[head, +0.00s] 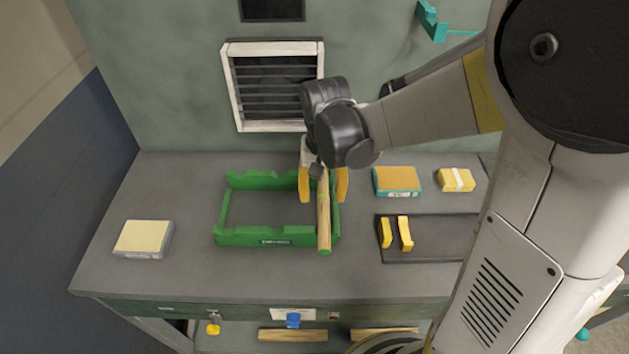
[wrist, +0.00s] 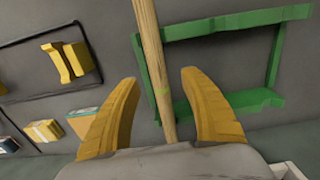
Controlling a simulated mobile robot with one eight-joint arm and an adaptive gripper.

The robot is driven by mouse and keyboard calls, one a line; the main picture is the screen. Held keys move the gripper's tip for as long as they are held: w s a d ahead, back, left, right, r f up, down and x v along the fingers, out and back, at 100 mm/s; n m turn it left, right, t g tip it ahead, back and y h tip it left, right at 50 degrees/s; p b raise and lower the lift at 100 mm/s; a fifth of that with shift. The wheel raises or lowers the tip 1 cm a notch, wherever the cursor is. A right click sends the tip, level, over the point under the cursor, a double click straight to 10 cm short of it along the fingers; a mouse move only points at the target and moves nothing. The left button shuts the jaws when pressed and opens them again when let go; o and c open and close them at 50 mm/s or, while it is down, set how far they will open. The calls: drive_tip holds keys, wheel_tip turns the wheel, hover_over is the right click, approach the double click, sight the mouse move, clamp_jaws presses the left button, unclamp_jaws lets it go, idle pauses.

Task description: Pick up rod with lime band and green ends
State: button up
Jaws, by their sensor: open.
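The wooden rod (head: 324,218) lies across the right end of the green cradle frame (head: 265,237), with its green near end sticking out past the front rail. In the wrist view the rod (wrist: 149,45) runs between my fingers and shows a lime band near the fingertips. My gripper (head: 322,195) is over the rod with its yellow fingers apart, one on each side. In the wrist view my gripper (wrist: 160,82) is open, with gaps between both fingers and the rod. The rod's far end is hidden by my gripper.
A dark tray (head: 410,257) with two yellow pieces stands right of the frame. Behind it are an orange-topped box (head: 397,181) and a yellow packet (head: 456,180). A pale pad (head: 143,238) lies at left. The bench front is clear. A wall vent (head: 275,85) is behind.

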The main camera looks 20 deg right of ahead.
sight(324, 206)
drive_tip(key=f+b, duration=0.1)
drive_tip(key=f, duration=0.2)
drive_tip(key=f+b, duration=0.1)
drive_tip(key=f, duration=0.2)
drive_tip(key=shift+s+d+b, duration=0.1)
drive_tip(key=shift+d+b, duration=0.1)
drive_tip(key=shift+b, duration=0.1)
drive_tip(key=shift+r, duration=0.1)
clamp_jaws()
